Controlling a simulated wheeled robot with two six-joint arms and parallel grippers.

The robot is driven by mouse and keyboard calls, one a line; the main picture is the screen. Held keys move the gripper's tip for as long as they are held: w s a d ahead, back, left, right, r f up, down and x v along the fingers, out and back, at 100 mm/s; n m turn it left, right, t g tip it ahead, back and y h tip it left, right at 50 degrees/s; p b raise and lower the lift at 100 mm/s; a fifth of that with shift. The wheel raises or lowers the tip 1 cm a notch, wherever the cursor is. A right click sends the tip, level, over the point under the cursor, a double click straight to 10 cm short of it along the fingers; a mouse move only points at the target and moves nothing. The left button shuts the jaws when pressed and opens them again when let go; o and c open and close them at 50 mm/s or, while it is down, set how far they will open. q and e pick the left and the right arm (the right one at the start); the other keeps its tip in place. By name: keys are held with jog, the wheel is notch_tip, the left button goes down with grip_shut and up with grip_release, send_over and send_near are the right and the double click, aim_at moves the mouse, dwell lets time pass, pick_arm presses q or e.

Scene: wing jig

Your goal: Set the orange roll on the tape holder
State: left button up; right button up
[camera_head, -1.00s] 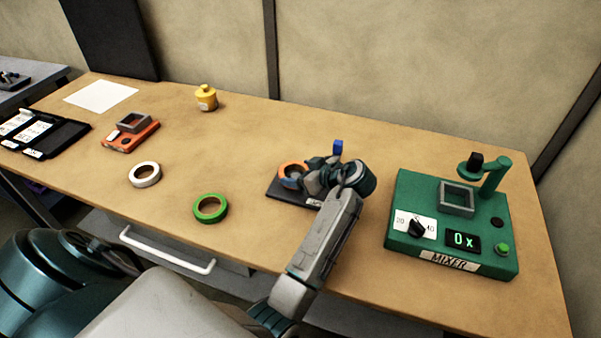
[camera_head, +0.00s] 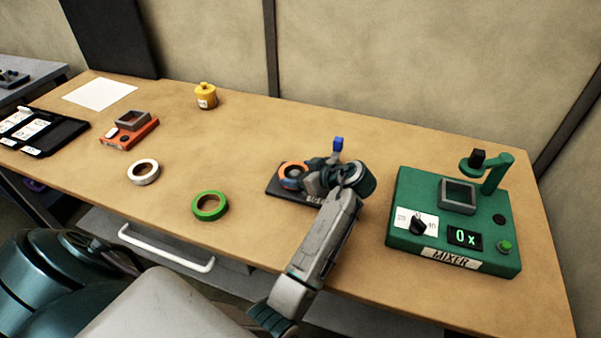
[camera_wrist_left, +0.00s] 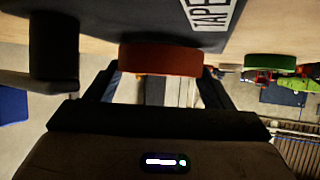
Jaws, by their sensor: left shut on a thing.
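The orange roll (camera_head: 284,168) is at the left part of the dark tape holder (camera_head: 272,192), a flat base with a white label. My left gripper (camera_head: 301,178) is shut on the roll from the right. In the left wrist view, which looks upside down, the roll (camera_wrist_left: 160,60) sits between the fingers, close against the holder's dark base (camera_wrist_left: 150,18) with its TAPE label. I cannot tell whether the roll rests on the base. My gripper and wrist hide the right part of the holder. My right gripper is not in view.
A green roll (camera_head: 209,217) and a white roll (camera_head: 143,181) lie to the left. The green mixer (camera_head: 405,245) stands to the right. A small blue block-like thing (camera_head: 338,144) shows behind my wrist. The table between is clear.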

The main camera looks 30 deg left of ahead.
pick_arm(q)
jog(key=shift+f, duration=0.15)
jog(key=o, duration=0.7)
